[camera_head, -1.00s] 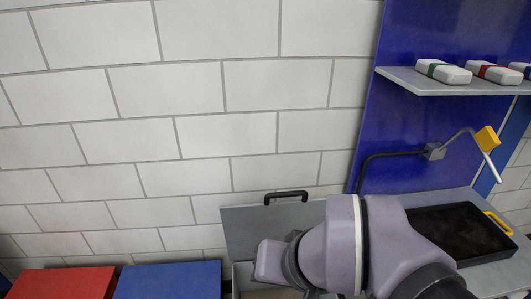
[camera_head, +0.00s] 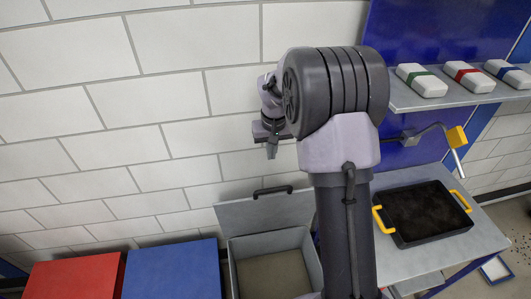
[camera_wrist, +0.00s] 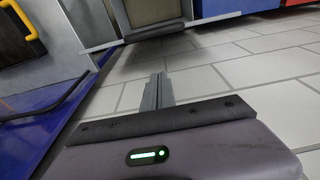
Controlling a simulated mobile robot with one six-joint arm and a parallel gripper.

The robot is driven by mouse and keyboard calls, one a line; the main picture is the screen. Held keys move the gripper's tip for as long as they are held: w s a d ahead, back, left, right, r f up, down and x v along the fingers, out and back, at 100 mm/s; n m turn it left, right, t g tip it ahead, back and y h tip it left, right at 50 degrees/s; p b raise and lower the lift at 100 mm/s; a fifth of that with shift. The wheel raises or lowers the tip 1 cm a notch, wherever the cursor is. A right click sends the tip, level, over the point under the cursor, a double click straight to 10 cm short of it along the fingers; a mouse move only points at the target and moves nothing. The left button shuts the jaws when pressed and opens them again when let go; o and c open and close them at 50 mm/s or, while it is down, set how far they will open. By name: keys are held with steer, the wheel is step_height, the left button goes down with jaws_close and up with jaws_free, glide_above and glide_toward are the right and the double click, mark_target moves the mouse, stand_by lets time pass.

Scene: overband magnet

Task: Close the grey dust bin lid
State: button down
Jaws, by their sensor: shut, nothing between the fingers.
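The grey dust bin (camera_head: 315,262) stands on the floor left of the bench, with its brown inside showing. Its grey lid (camera_head: 235,215) is open, tilted up at the wall side, with a black handle (camera_head: 272,190) on its top edge. My gripper (camera_head: 271,154) is shut and empty, raised above the lid in front of the wall and apart from it. The wrist view shows the shut fingers (camera_wrist: 157,80) pointing up the picture, with the open bin (camera_wrist: 122,22) beyond them. My arm hides part of the bin's right side in the head view.
Blue (camera_head: 175,270) and red (camera_head: 75,275) boxes stand left of the bin. The grey bench (camera_head: 405,268) at right holds a black tray (camera_head: 425,240) with yellow handles.

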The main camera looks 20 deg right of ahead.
steer(key=f+b, duration=0.1)
steer(key=f, duration=0.2)
steer(key=s+f+b, duration=0.1)
steer(key=f, duration=0.3)
steer(key=s+f+b, duration=0.1)
steer(key=f, duration=0.2)
steer(key=shift+s+a+f, duration=0.15)
steer(key=shift+a, duration=0.15)
